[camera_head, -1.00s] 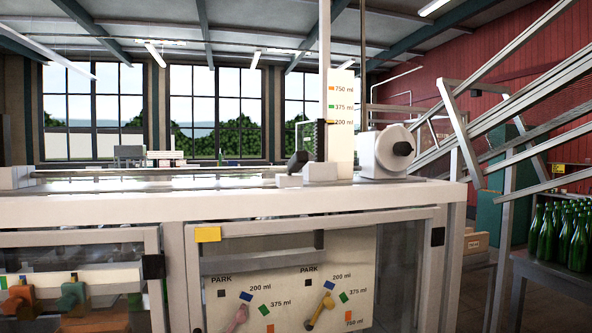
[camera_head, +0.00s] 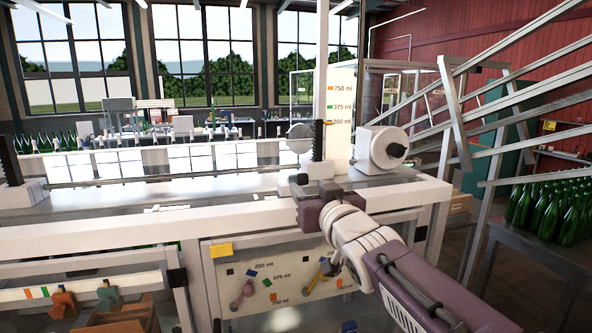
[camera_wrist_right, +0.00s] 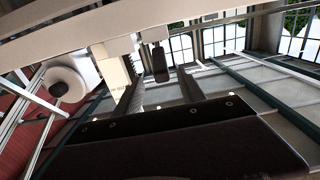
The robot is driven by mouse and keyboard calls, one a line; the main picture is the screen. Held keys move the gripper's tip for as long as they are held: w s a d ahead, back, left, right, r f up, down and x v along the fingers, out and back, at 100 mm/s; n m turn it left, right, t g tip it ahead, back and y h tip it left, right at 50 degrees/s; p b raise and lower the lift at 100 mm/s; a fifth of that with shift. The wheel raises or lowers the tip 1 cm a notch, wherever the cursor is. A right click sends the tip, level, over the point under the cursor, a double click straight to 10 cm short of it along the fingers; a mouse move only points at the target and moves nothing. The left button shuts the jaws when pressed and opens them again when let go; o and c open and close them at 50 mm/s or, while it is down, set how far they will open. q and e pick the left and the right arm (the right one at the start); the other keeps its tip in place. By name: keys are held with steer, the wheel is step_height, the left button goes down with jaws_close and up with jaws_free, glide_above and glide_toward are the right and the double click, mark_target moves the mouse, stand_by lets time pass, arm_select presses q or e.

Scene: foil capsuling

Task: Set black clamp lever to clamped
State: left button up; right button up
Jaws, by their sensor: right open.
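The black clamp lever (camera_head: 300,179) sits by the white block at the foot of the scale post, on the machine's top. In the right wrist view the lever (camera_wrist_right: 160,62) shows as a dark bar beyond and between my fingertips. My right gripper (camera_head: 313,192) is open, just in front of the lever. In the wrist view its two fingers (camera_wrist_right: 157,86) stand apart with nothing between them. Whether a finger touches the lever I cannot tell. The gripper partly hides the lever's base in the head view. My left gripper is not in view.
The scale post (camera_head: 340,120) with ml marks rises behind the gripper. A white handwheel unit (camera_head: 370,150) stands close to its right. Below are a yellow tag (camera_head: 221,250) and a setting panel (camera_head: 265,270). Green bottles (camera_head: 550,210) stand on a table at the right.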

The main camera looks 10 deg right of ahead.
mark_target(298, 178)
steer(key=w, duration=0.4)
steer(key=w+p, duration=0.1)
steer(key=w, duration=0.3)
steer(key=shift+a, duration=0.2)
steer(key=shift+w+p, duration=0.2)
steer(key=shift+p, duration=0.1)
steer(key=shift+s, duration=0.15)
steer(key=shift+c, duration=0.4)
jaws_close()
